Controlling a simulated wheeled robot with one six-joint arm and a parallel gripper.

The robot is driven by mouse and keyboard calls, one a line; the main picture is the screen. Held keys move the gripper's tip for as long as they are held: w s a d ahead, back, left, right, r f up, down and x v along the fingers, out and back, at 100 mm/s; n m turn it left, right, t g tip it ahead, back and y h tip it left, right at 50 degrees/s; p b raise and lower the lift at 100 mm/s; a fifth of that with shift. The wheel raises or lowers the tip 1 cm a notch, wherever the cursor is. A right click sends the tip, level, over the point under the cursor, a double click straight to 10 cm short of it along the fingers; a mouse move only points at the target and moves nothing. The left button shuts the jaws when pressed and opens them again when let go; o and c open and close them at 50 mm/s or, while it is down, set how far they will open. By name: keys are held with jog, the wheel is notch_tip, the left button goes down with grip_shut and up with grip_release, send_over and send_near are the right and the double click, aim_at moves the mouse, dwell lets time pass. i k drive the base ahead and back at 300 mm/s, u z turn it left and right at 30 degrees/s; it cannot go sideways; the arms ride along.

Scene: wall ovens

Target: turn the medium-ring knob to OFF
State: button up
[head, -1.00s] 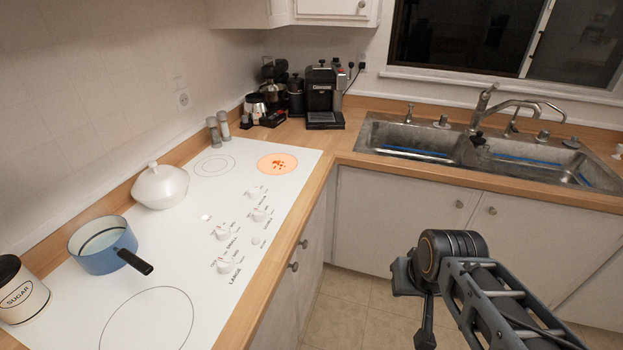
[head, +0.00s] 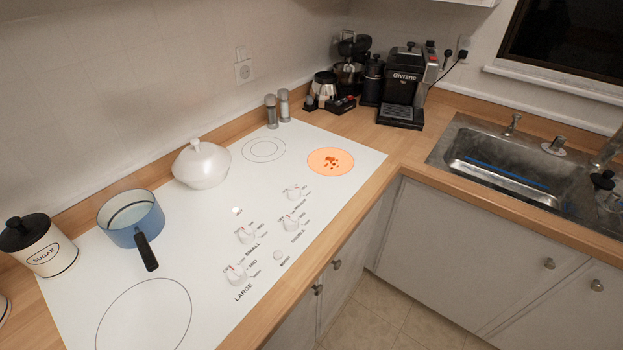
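The white glass cooktop (head: 200,300) has several white knobs along its right side. The front knob (head: 237,273) has the label LARGE beside it, and the knob behind it (head: 246,236) has SMALL. Two more knobs, the right-hand one (head: 291,222) and the rearmost one (head: 294,193), have labels too small to read surely, so I cannot tell for certain which is the medium-ring knob. The back right ring (head: 331,161) glows orange with dark red specks on it. The pointer settings are too small to read. My gripper is out of view.
A blue saucepan (head: 131,221), handle toward the front, and a white lidded pot (head: 202,165) stand on the cooktop's left side. A sugar canister (head: 40,247) is at far left. Shakers (head: 277,108) and a coffee machine (head: 404,88) stand behind. A sink (head: 510,172) is right.

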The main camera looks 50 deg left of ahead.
aim_at(293, 192)
jog(key=z, duration=0.05)
jog(key=i, duration=0.9)
jog(key=u, duration=3.25)
jog(key=i, duration=0.5)
